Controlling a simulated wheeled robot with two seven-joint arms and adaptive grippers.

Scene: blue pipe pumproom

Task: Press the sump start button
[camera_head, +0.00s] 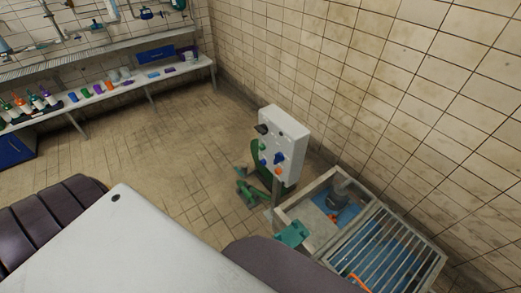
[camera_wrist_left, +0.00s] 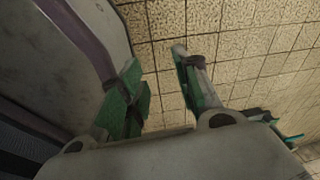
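A light grey control box (camera_head: 283,143) stands on a post in the middle of the head view. Its face carries a green button (camera_head: 262,146), a dark part near the top, blue knobs (camera_head: 279,158) and an orange part (camera_head: 278,171). Labels are too small to read, so I cannot tell which is the sump start. My left gripper (camera_wrist_left: 166,92) shows in the left wrist view with its green fingers apart and nothing between them.
An open sump frame (camera_head: 306,196) with a grating (camera_head: 381,249) lies to the right, by the tiled wall. A bench (camera_head: 125,84) with bottles runs along the back.

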